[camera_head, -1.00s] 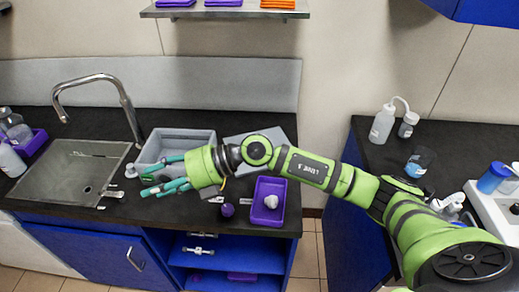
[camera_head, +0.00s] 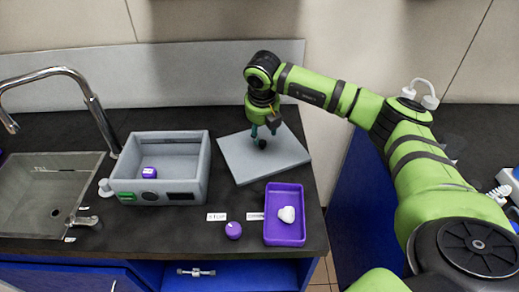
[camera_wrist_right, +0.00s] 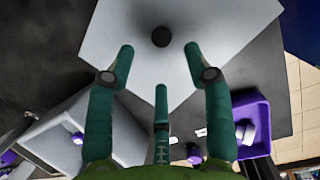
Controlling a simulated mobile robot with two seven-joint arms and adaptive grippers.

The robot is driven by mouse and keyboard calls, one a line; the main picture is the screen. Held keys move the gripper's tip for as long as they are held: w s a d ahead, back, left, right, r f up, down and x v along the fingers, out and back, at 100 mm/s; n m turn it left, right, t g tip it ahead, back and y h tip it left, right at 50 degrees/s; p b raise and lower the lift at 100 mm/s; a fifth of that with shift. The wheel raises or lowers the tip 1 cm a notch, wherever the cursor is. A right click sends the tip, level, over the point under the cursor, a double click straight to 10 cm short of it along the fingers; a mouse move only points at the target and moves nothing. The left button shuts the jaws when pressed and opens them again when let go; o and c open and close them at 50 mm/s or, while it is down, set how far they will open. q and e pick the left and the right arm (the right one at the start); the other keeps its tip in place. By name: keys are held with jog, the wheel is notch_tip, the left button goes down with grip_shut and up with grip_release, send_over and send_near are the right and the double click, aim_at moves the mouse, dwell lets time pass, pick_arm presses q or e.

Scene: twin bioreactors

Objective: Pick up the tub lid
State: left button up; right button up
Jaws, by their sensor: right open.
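The tub lid (camera_head: 245,168) is a flat grey plate with a dark round knob (camera_head: 262,144). It lies on the black counter, to the right of the grey tub (camera_head: 206,180). My right gripper (camera_head: 264,132) points down over the lid, with its fingers close to the knob. In the right wrist view the lid (camera_wrist_right: 225,25) fills the upper middle, and the knob (camera_wrist_right: 161,37) lies just beyond the spread, empty fingers (camera_wrist_right: 160,62). Whether a finger touches the knob cannot be told. My left gripper is not in view.
The open tub holds a small purple item (camera_head: 149,173). A purple tray (camera_head: 284,238) with a white piece (camera_head: 287,214) and a purple knob (camera_head: 233,230) stand in front of the lid. A sink (camera_head: 45,205) with a tap is at the left. The wall panel is close behind.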

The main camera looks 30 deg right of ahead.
aim_at(262, 142)
jog(key=shift+p+x, duration=0.55)
jog(key=shift+x, duration=0.45)
jog(key=shift+w+d+f+p, duration=0.15)
jog(key=shift+d+f+p, duration=0.2)
jog(key=shift+f, duration=0.3)
jog(key=x, duration=0.2)
jog(key=shift+w+f, duration=0.1)
jog(key=shift+f, duration=0.3)
jog(key=c, duration=1)
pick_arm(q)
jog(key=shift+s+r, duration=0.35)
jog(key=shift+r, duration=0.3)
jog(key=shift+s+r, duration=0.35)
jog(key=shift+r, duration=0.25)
pick_arm(e)
grip_shut()
